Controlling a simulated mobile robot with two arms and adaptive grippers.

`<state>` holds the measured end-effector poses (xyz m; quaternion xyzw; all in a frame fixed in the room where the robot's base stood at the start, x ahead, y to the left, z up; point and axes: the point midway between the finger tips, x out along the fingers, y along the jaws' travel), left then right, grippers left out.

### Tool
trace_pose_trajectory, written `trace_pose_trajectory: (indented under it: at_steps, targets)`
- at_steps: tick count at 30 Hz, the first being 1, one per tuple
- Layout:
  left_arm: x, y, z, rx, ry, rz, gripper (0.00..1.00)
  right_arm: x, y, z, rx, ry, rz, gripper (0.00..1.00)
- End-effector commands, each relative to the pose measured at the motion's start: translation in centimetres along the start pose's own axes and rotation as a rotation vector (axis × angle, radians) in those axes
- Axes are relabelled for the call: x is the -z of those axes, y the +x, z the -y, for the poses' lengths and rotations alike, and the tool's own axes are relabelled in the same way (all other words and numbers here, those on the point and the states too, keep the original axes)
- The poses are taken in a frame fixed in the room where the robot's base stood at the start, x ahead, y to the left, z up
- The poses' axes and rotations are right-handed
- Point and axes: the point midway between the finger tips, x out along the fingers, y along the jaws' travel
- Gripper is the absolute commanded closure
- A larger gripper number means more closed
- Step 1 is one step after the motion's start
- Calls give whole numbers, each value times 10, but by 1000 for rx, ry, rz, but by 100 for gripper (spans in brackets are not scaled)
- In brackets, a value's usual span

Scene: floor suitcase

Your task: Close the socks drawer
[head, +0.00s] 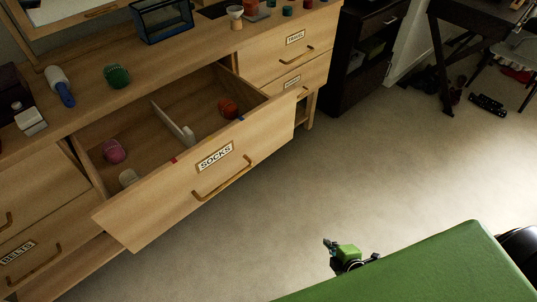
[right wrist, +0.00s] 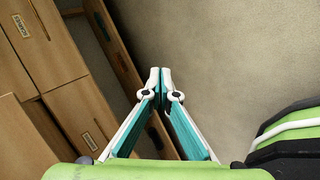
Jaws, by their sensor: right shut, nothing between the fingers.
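The socks drawer (head: 150,207) is pulled well out of the wooden dresser in the head view. Its front carries a SOCKS label (head: 215,157) and a curved brass-coloured handle (head: 224,179). Inside are a pink rolled item (head: 114,151), a red one (head: 228,107), a pale one (head: 128,177) and a white divider (head: 174,123). My right gripper (head: 329,243) is over the floor, in front and to the right of the drawer, apart from it. In the right wrist view its fingertips (right wrist: 160,72) meet, with nothing between them. My left gripper is not in view.
A belts drawer (head: 42,241) is at lower left and a travel drawer (head: 291,55) at upper right. The dresser top holds a blue glass box (head: 163,19), a lint roller (head: 61,87) and a green roll (head: 116,76). Carpet (head: 390,165) is clear before the dresser.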

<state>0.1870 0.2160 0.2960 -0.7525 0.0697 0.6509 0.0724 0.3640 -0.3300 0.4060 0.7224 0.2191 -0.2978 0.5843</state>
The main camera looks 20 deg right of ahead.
Motion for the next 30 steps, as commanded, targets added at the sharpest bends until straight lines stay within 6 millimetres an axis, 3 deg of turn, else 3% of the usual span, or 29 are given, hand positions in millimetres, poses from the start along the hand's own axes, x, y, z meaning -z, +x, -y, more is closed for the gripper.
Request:
trace_pose_trajectory:
  at_steps: [1,2,3,6,10,15,19,23,30]
  targets:
    - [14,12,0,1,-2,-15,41,2,10,-39,-110,-189,-34,100]
    - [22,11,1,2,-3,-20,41,6,8,-66,-174,-307,-49,100]
    - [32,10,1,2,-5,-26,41,14,4,-99,-259,-464,-61,100]
    - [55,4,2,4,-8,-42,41,41,-19,-173,-475,-861,-59,100]
    - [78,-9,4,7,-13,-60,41,83,-63,-238,-724,-1320,2,100]
    - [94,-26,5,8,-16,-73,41,124,-111,-276,-936,-1699,103,100]
    - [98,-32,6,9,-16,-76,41,138,-126,-286,-997,-1808,143,100]
    - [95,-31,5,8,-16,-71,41,145,-123,-293,-1006,-1820,148,100]
    - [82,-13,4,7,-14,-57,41,168,-97,-316,-1005,-1818,149,100]
